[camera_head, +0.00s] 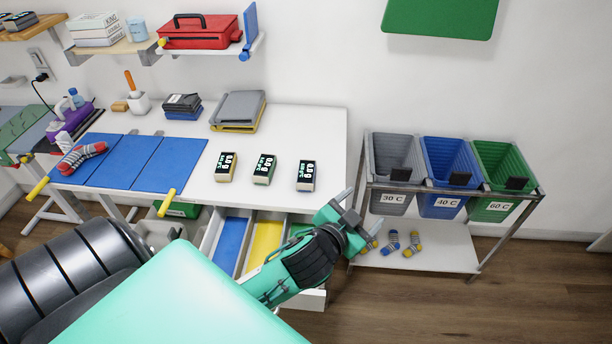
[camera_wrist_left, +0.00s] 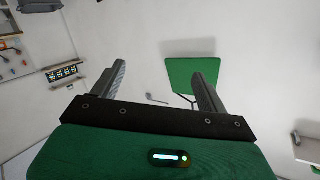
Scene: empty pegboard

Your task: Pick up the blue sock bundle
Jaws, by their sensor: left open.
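A small blue-patterned sock bundle (camera_head: 392,241) lies on the low white shelf under the bins. A yellow and grey bundle (camera_head: 413,243) lies just right of it, and another bundle at its left is partly hidden behind my left gripper. My left gripper (camera_head: 360,218) is open and empty, above and left of the blue bundle in the head view, apart from it. In the left wrist view its two fingers (camera_wrist_left: 160,82) are spread with nothing between them, and no sock shows there. My right gripper is not in view.
Grey (camera_head: 394,203), blue (camera_head: 442,209) and green (camera_head: 496,211) bins stand above the low shelf (camera_head: 440,262). The white table (camera_head: 320,135) with open drawers is at left. Red-grey striped socks (camera_head: 82,157) lie on the blue folding board (camera_head: 120,170).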

